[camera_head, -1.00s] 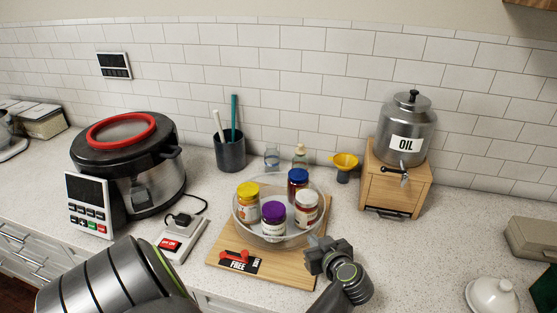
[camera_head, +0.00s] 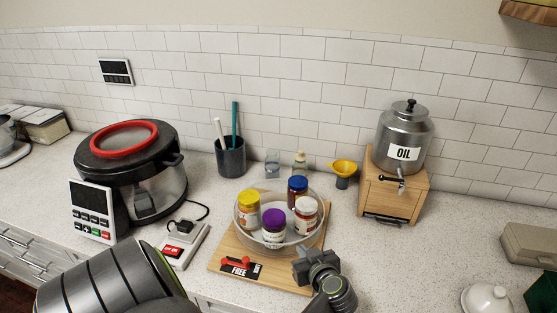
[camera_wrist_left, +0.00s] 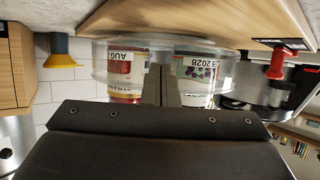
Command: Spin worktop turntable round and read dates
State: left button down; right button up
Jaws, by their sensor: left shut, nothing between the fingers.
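The turntable (camera_head: 247,238) is a clear round tray on a wooden board (camera_head: 225,255). It holds jars with yellow (camera_head: 248,198), purple (camera_head: 273,217), blue (camera_head: 297,185) and white (camera_head: 306,206) lids. My left gripper (camera_head: 304,262) is shut and empty near the board's front right, beside the tray. In the left wrist view, upside down, its closed fingers (camera_wrist_left: 163,85) stand before the tray wall (camera_wrist_left: 230,65); contact is unclear. A red-filled jar (camera_wrist_left: 125,75) shows "AUG"; another jar (camera_wrist_left: 195,70) shows "2028", both partly hidden. My right gripper is out of view.
A cooker (camera_head: 150,190) and a switch box (camera_head: 180,246) stand left. A cup (camera_head: 231,157), funnel (camera_head: 343,168) and oil dispenser (camera_head: 405,140) stand behind.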

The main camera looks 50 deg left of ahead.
aim_at(283, 249)
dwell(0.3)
pick_arm(q)
jog(key=shift+s+a+r+p, duration=0.2)
jog(key=shift+s+a+p, duration=0.2)
jog(key=shift+s+p, duration=0.35)
jog(key=shift+s+a+f, duration=0.1)
jog(key=shift+s+a, duration=0.05)
jog(key=shift+s, duration=0.1)
jog(key=shift+s+a+r+p, duration=0.15)
jog(key=shift+s+r+p, duration=0.05)
jog(key=shift+p, duration=0.4)
jog(key=shift+s+a+p, duration=0.25)
jog(key=shift+s+p, duration=0.2)
jog(key=shift+s, duration=0.05)
jog(key=shift+s+a, duration=0.25)
jog(key=shift+s, duration=0.05)
jog(key=shift+p, duration=0.3)
